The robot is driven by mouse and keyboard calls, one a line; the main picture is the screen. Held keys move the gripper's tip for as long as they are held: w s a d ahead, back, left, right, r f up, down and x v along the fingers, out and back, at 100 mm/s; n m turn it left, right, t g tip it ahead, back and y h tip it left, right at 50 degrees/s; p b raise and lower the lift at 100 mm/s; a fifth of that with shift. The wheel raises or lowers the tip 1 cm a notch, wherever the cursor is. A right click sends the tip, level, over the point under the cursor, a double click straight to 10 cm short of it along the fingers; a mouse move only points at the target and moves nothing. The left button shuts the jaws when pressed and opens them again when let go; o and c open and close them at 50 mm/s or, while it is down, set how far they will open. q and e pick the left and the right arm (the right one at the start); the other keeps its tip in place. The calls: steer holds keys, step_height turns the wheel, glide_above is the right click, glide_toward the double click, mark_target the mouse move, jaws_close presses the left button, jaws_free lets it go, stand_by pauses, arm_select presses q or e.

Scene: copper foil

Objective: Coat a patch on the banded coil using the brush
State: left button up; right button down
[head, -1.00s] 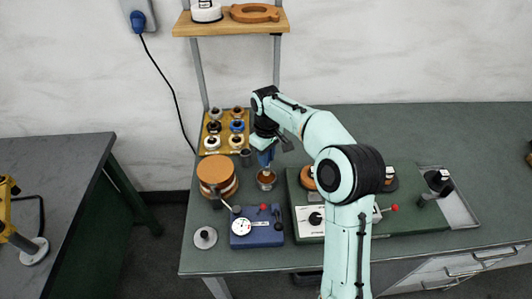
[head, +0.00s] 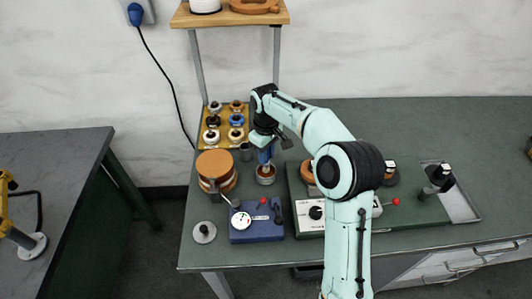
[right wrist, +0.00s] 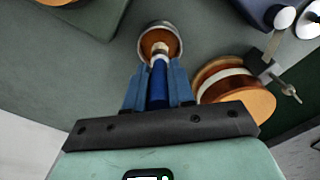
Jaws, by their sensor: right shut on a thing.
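The banded coil (head: 222,187) is a copper-brown drum with a pale band, standing on the bench left of my right gripper. It also shows at the right of the right wrist view (right wrist: 255,101). My right gripper (head: 264,152) is shut on the brush, with its blue handle (right wrist: 158,83) between the blue fingers. The brush points into the mouth of a small round pot (head: 266,180) with brown contents; the pot also shows in the right wrist view (right wrist: 146,42). The bristles are hard to make out. My left gripper is not in view.
A yellow rack of spools (head: 225,125) stands behind the pot. A blue gauge box (head: 256,232) stands in front, with a grey disc (head: 204,232) to its left. A green machine base (head: 425,218) lies to the right, partly behind my arm. The bench's back right is clear.

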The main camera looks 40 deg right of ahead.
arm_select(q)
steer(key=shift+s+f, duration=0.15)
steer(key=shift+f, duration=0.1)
arm_select(e)
steer(key=shift+f, duration=0.5)
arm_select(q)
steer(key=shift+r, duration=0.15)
arm_select(e)
steer(key=shift+f, duration=0.1)
stand_by(1.1)
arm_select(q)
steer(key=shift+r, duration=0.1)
arm_select(e)
steer(key=shift+r+p, duration=0.8)
steer(key=shift+r, duration=0.7)
steer(key=shift+w+r+p, duration=0.1)
steer(key=shift+r+p, duration=1.05)
steer(key=shift+r, duration=1)
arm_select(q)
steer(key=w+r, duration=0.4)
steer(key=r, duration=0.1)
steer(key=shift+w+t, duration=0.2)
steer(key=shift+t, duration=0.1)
arm_select(e)
steer(key=shift+f, duration=0.1)
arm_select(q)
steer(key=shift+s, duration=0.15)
arm_select(e)
steer(key=shift+s, duration=0.2)
